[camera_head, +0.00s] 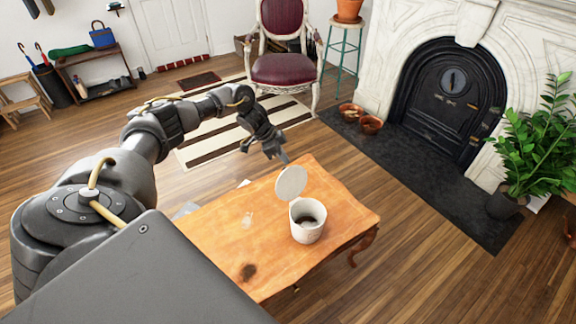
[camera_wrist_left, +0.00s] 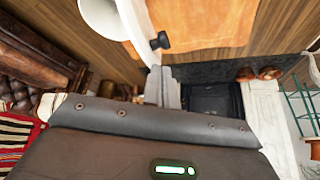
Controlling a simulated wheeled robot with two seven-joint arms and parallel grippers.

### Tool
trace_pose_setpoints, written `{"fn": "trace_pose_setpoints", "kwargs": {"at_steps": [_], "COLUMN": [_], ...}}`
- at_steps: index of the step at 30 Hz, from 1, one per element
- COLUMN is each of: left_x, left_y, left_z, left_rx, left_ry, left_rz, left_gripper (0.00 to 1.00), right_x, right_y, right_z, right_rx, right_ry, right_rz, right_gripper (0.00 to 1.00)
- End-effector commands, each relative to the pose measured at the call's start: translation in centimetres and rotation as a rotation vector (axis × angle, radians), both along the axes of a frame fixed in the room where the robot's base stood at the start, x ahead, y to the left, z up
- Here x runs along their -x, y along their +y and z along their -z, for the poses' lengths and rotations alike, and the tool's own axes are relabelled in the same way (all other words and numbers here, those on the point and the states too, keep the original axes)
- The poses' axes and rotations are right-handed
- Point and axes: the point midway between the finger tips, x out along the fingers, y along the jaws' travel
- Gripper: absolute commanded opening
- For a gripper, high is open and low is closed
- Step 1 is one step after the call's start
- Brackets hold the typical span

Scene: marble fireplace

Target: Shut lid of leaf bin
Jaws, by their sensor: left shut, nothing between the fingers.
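The leaf bin (camera_head: 308,233) is a small white round canister standing on the wooden table, its mouth open and dark inside. Its round white lid (camera_head: 291,182) is raised steeply at the far-left side of the rim. My left gripper (camera_head: 285,158) is shut and empty, pointing down with its tips at the lid's upper edge. In the left wrist view the shut fingers (camera_wrist_left: 163,88) are close to the lid (camera_wrist_left: 140,30), seen nearly edge-on with a dark knob (camera_wrist_left: 160,41). I cannot tell whether they touch. The bin's white body (camera_wrist_left: 102,18) shows beside it. My right gripper is out of view.
The wooden table (camera_head: 230,240) has a dark stain and a small pale mark, with free room left of the bin. A red chair (camera_head: 284,70) stands behind. A black fireplace (camera_head: 450,95) and a potted plant (camera_head: 540,140) are at the right.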

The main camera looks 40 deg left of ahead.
Motion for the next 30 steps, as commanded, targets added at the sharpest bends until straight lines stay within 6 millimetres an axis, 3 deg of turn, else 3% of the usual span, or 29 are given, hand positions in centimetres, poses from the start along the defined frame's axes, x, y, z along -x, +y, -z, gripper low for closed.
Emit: {"fn": "trace_pose_setpoints", "kwargs": {"at_steps": [10, 30], "left_x": [0.0, 0.0], "left_y": [0.0, 0.0], "left_z": [0.0, 1.4], "left_rx": [0.000, 0.000], "left_ry": [0.000, 0.000], "left_rz": [0.000, -0.001], "left_gripper": [0.00, 0.00], "right_x": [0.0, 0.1], "right_y": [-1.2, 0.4], "right_z": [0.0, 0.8], "right_rx": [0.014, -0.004], "right_ry": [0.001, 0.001], "right_rz": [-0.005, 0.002], "right_gripper": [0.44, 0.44]}}
